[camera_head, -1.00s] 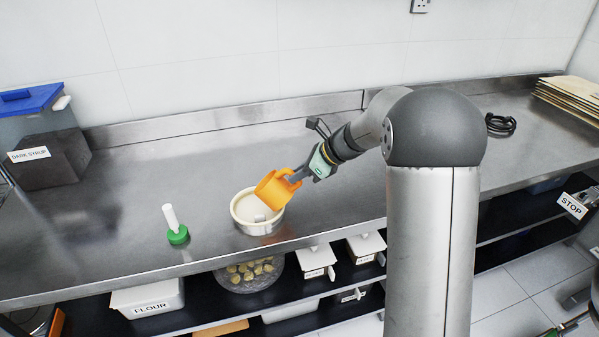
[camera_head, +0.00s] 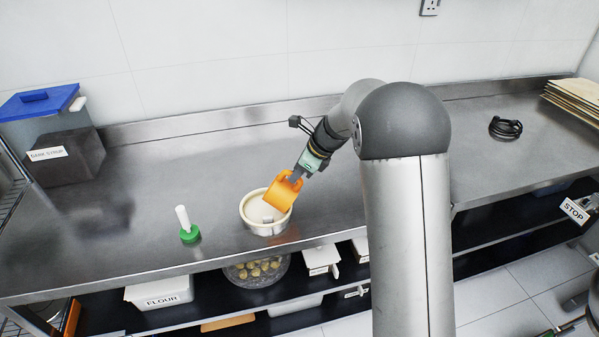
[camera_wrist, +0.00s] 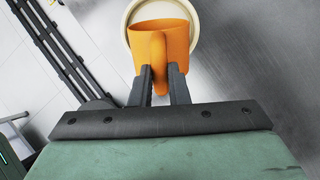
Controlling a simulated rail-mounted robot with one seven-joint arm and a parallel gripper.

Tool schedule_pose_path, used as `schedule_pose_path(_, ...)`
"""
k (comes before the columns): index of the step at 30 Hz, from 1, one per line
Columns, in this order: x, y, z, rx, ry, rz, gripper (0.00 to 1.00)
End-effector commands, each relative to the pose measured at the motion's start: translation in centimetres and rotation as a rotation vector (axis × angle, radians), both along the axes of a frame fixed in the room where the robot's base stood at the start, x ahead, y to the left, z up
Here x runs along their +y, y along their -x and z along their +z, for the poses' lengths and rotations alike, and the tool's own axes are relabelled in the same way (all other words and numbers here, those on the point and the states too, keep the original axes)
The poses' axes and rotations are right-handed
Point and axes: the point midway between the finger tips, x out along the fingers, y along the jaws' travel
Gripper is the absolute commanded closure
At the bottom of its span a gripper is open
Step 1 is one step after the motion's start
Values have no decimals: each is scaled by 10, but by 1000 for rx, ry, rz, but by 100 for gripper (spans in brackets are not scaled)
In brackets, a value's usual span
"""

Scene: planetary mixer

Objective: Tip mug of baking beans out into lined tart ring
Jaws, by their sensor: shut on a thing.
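The orange mug (camera_head: 284,193) is tilted over the right side of the cream-lined tart ring (camera_head: 248,219) on the steel worktop. My gripper (camera_head: 298,176) is shut on the mug's handle. In the wrist view my gripper (camera_wrist: 159,82) has a finger on either side of the handle, and the mug (camera_wrist: 178,40) stands in front of the round ring (camera_wrist: 134,14). A small pale grey piece (camera_head: 267,219) shows inside the ring near the mug. I cannot make out beans in the mug or the ring.
A green-based item with a white upright handle (camera_head: 188,229) stands left of the ring. A dark block and a blue-lidded tub (camera_head: 42,101) are at the far left. A black coil (camera_head: 506,128) lies at the right. The worktop between is mostly clear.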

Motion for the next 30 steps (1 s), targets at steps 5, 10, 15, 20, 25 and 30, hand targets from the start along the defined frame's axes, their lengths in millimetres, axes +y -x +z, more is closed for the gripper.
schedule_pose_path(5,0,0,1,-2,-1,-1,100)
schedule_pose_path(10,5,-2,2,9,24,4,100)
schedule_pose_path(15,21,-8,7,55,135,8,100)
schedule_pose_path(20,29,-13,10,90,212,3,100)
schedule_pose_path(25,22,-11,4,83,183,-5,100)
schedule_pose_path(30,8,-5,-7,36,80,-7,100)
